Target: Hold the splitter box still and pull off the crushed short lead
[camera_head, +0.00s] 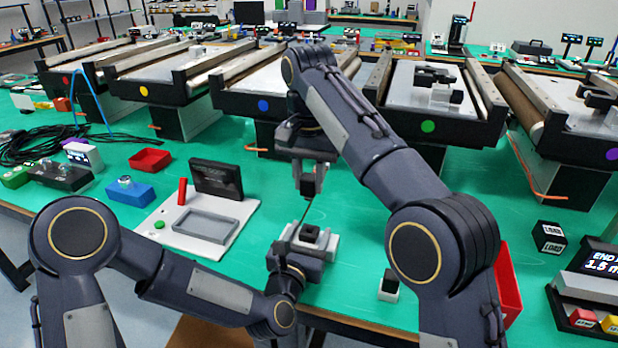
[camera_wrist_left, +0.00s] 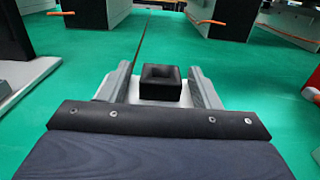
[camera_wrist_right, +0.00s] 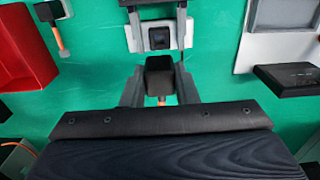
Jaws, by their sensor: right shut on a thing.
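The splitter box (camera_wrist_right: 155,46), white with a raised black square block (camera_wrist_left: 160,82), sits on the green table, also in the head view (camera_head: 312,238). The block's top shows a square recess with nothing in it. My left gripper (camera_head: 300,245) has its fingers on both sides of the box, also in the left wrist view (camera_wrist_left: 162,88); whether they press on it is unclear. My right gripper (camera_head: 308,178) is shut on the crushed short lead's dark plug (camera_wrist_right: 160,75), above and apart from the box. A bit of orange shows below the plug.
A red bin (camera_head: 508,285) stands to the right. A white tray board (camera_head: 190,250) with a grey recess and a black panel (camera_head: 216,180) lies to the left. Conveyors (camera_head: 430,110) line the back.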

